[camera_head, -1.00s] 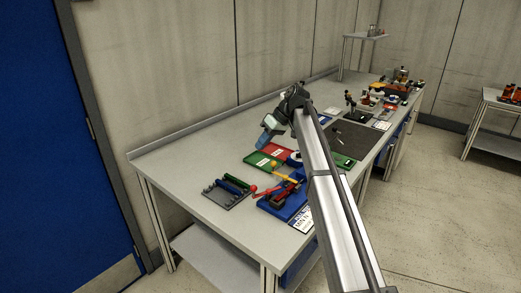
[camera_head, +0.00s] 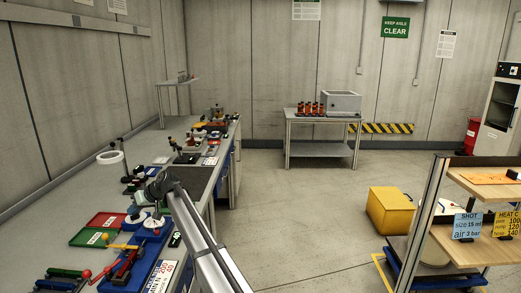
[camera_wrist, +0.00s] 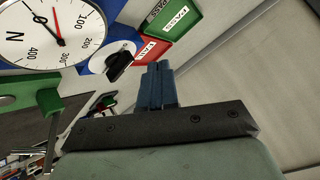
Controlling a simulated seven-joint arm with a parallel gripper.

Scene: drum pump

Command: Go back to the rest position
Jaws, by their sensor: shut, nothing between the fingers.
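My gripper shows in the wrist view (camera_wrist: 158,75), its blue fingers pressed together with nothing between them. In the head view my arm reaches up and left over the long workbench (camera_head: 45,215), with the wrist above the bench's near half; the fingertips are not clear there. In the wrist view a round white dial (camera_wrist: 48,30) with a red needle lies left of the fingers. Green and red trays marked PASS and FAIL (camera_wrist: 170,22) show beyond the fingertips.
A blue tray with red-handled tools (camera_head: 125,265) lies at the near bench end. A bench with orange-red items (camera_head: 320,115) stands at the back. A yellow box (camera_head: 391,210) and a shelf rack (camera_head: 425,215) stand right. The middle floor is clear.

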